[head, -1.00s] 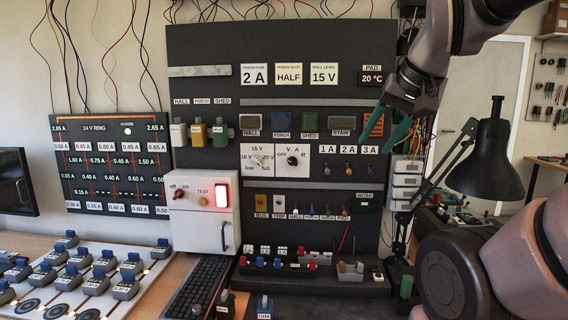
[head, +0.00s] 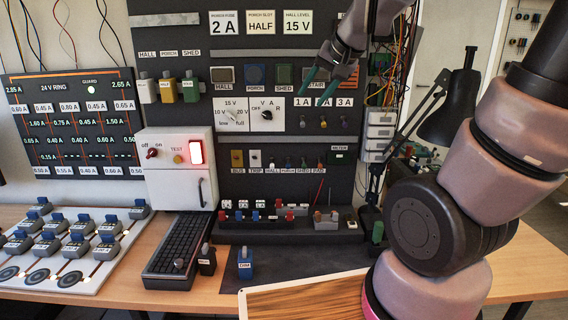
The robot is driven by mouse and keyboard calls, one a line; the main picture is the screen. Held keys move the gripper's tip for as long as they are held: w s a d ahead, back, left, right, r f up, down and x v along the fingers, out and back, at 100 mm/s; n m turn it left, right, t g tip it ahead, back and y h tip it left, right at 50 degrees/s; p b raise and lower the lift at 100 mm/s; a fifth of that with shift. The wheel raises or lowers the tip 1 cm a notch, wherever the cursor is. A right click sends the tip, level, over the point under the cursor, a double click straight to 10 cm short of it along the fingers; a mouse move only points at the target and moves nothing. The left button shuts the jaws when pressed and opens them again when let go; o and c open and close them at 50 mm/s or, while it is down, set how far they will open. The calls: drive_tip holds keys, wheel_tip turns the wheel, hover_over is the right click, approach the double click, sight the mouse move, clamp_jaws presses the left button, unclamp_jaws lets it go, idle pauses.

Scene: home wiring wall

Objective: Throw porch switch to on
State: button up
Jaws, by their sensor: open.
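The dark panel (head: 228,112) carries a row of small toggles low down, with labels that appear to read HALL, PORCH, SHED and PAD. The small porch toggle (head: 288,161) is second in that row; its lever position is too small to tell. Higher up, a blue porch plate (head: 255,75) and a yellow porch block (head: 190,88) also carry PORCH labels. My gripper (head: 311,94) has green fingers, is open and empty, and hangs in front of the panel near the 1 A and 2 A labels, above and right of the porch toggle.
A white box (head: 172,192) with a red-lit switch stands left of the toggles. A keyboard (head: 178,250) and a tray of blue-topped blocks (head: 75,250) lie on the desk. A black lamp (head: 450,120) stands to the right. A low rack (head: 290,226) sits below the toggles.

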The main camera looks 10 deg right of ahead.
drive_tip(key=w+a+f+m+t+h, duration=0.1)
drive_tip(key=w+a+f+h, duration=0.1)
drive_tip(key=w+f, duration=0.6)
drive_tip(key=w+a+f+m+t+h, duration=0.1)
drive_tip(key=w+a+f+h, duration=0.1)
drive_tip(key=w+f, duration=0.55)
drive_tip(key=t+h, duration=0.1)
drive_tip(key=h, duration=0.2)
approach(288, 167)
drive_tip(key=r, duration=0.2)
wheel_tip(288, 167, down, 7)
drive_tip(key=s+a+n+t+h, duration=0.2)
drive_tip(key=s+n+t+h, duration=0.1)
drive_tip(key=n+t, duration=0.3)
drive_tip(key=x, duration=1.1)
drive_tip(key=shift+d+f, duration=0.1)
drive_tip(key=shift+f, duration=0.15)
clamp_jaws()
